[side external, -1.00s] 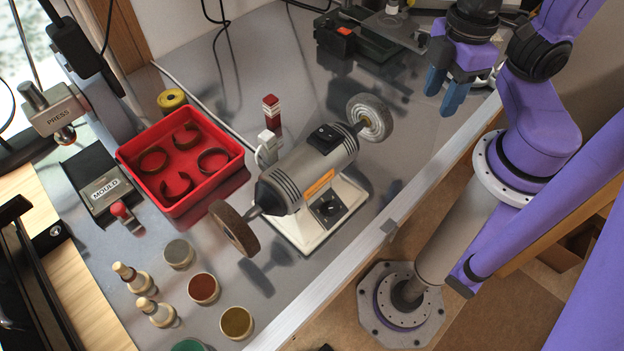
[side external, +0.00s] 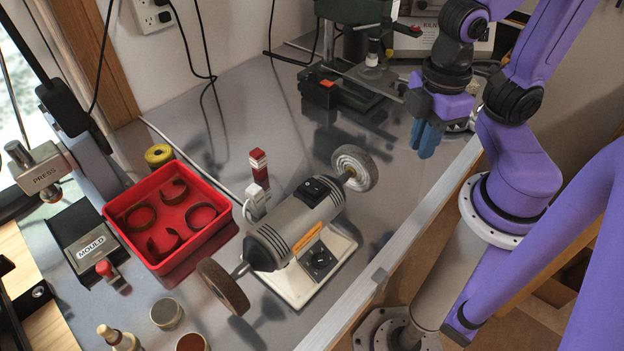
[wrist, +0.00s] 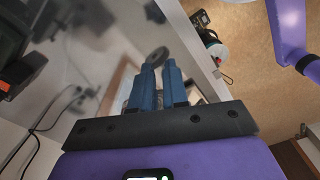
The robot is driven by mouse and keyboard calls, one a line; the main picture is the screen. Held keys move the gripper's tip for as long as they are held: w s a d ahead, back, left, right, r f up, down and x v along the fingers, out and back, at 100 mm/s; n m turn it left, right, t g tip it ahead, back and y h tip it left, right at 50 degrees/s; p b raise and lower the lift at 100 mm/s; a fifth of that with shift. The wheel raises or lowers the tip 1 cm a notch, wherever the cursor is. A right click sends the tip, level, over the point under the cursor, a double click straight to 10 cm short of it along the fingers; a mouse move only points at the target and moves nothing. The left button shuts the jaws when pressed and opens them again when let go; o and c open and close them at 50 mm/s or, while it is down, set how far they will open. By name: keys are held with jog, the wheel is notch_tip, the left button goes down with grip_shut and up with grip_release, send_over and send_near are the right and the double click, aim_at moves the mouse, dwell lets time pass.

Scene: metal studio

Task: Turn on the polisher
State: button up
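The polisher (side external: 296,229) is a grey cylindrical motor on a white base, with a pale buffing wheel (side external: 355,168) on its far end and a brown wheel (side external: 222,287) on its near end. A black rocker switch (side external: 314,187) sits on top of the motor. A dark control panel (side external: 319,259) with a knob is on the base. My gripper (side external: 425,155) hangs above the bench right of the polisher, apart from it. Its blue fingers are close together and empty. In the wrist view the fingertips (wrist: 159,66) nearly meet, with a round wheel (wrist: 157,57) beyond them.
A red tray (side external: 168,265) with several rings stands left of the polisher. A red-and-white signal post (side external: 258,167) stands behind it. A green drill press (side external: 345,95) is at the back. The bench's metal front edge (side external: 365,290) runs along the right. Bench surface between polisher and gripper is clear.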

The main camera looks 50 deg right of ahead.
jog(key=shift+w+a+r, duration=0.2)
jog(key=shift+w+a, duration=0.05)
jog(key=shift+a, duration=0.05)
grip_shut()
notch_tip(320, 180, up, 16)
jog(key=n+g, duration=0.2)
jog(key=n, duration=0.3)
send_over(318, 190)
jog(key=w, duration=0.2)
jog(key=shift+w, duration=0.1)
jog(key=shift+f, duration=0.15)
jog(key=f, duration=0.4)
jog(key=s+f, duration=0.1)
jog(key=f, duration=0.8)
jog(key=shift+s+f, duration=0.35)
jog(key=shift+s, duration=0.05)
